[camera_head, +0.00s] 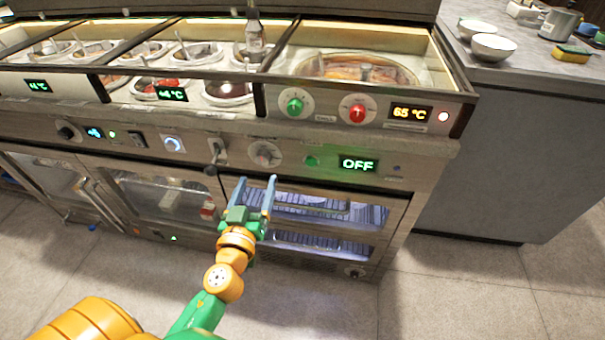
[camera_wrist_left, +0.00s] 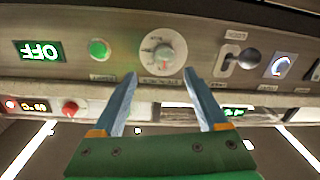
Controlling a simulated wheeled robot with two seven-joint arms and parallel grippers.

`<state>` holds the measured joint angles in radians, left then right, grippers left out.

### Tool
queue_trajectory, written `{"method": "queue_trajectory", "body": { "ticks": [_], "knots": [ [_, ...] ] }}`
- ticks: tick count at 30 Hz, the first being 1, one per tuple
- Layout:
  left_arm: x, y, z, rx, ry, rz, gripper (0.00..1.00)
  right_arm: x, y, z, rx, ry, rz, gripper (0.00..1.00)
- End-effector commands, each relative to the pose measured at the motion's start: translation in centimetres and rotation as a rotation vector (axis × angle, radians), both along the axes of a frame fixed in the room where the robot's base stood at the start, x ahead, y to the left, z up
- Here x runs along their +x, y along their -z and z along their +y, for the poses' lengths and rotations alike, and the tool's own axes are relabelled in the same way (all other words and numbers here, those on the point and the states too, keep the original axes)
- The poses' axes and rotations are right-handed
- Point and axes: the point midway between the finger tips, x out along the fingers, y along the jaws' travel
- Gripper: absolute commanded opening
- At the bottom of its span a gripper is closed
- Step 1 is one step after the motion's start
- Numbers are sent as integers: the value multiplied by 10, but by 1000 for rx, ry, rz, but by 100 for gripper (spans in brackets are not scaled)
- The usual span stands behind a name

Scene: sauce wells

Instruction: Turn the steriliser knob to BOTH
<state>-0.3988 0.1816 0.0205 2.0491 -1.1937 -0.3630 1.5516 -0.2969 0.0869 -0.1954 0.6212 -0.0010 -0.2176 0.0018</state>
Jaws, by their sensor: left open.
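The steriliser knob (camera_head: 264,154) is a grey dial on a pale round plate on the counter's front panel. It also shows in the left wrist view (camera_wrist_left: 162,54), ahead of and between my fingertips. The display (camera_head: 358,164) to its right reads OFF in green; it shows upside down in the left wrist view (camera_wrist_left: 39,50). My left gripper (camera_head: 256,182) is open and empty, just below the knob in the head view, fingers pointing at the panel and apart from the knob. In the left wrist view the two blue fingers (camera_wrist_left: 162,82) are spread. My right gripper is not in view.
A lever (camera_head: 215,155) sticks out left of the knob, and a green button (camera_head: 311,161) sits to its right. Above are a green knob (camera_head: 295,106) and a red knob (camera_head: 356,113). Below is a glass-fronted lit cabinet (camera_head: 320,222) with racks. Floor in front is clear.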

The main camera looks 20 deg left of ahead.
Motion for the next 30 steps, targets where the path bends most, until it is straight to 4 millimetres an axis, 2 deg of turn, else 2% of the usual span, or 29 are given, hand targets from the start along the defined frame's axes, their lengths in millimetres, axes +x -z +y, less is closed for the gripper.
{"method": "queue_trajectory", "body": {
  "ticks": [4,10,15,21,27,30],
  "knots": [
    [24,-7,8,5,-1,-6,76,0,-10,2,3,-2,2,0],
    [57,-3,17,2,-1,-3,76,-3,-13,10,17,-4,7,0],
    [66,-2,20,-1,0,-1,76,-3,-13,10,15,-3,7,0],
    [66,-1,20,-1,0,0,76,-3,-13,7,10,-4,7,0],
    [66,-1,20,-1,0,0,22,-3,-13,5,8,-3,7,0],
    [66,-1,20,-1,0,0,0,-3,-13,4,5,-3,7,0]
  ]
}}
